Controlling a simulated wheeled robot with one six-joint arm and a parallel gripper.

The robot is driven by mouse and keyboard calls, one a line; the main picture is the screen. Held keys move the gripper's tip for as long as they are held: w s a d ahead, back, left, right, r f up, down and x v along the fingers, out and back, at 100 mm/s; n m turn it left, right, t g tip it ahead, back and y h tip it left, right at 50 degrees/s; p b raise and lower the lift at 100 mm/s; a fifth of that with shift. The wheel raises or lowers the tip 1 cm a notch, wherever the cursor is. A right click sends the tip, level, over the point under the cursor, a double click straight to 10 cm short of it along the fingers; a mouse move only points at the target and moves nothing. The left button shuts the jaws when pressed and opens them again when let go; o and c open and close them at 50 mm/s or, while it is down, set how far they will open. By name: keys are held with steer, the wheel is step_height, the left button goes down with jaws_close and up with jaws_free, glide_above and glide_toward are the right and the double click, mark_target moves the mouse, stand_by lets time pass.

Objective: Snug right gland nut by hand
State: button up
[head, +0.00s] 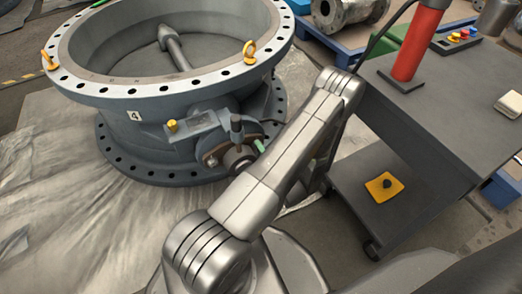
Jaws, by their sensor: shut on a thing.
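The large blue-grey butterfly valve (150,138) lies flat in the head view, marked with a 4, with a ring of bolt holes around its top flange. On its near side is a stem and gland area (240,158) with a rusty brown plate (215,153) and a short dark upright post (236,128). A small green piece (259,146) shows just right of it. My arm crosses in front and covers the right side of this area. I cannot make out the right gland nut. My gripper is hidden behind my forearm.
Yellow lifting eyes (249,52) stand on the valve's rim. A dark wheeled cart (440,125) on the right carries a red cylinder (418,45) and a control box (456,40); its lower shelf holds a yellow item (384,186). Plastic sheeting (60,215) covers the floor at left.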

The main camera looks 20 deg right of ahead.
steer(key=o, duration=0.7)
steer(key=shift+s, duration=0.1)
steer(key=s+p, duration=0.1)
steer(key=s, duration=0.3)
steer(key=s+p, duration=0.1)
steer(key=s, duration=0.4)
steer(key=s+d+p, duration=0.1)
steer(key=s, duration=0.3)
steer(key=shift+s, duration=0.3)
steer(key=shift+w, duration=0.1)
steer(key=w+b, duration=0.1)
steer(key=w, duration=0.3)
steer(key=w+b, duration=0.1)
steer(key=w, duration=0.4)
steer(key=w+a+b, duration=0.1)
steer(key=w, duration=0.3)
steer(key=shift+w, duration=0.35)
steer(key=shift+s, duration=0.1)
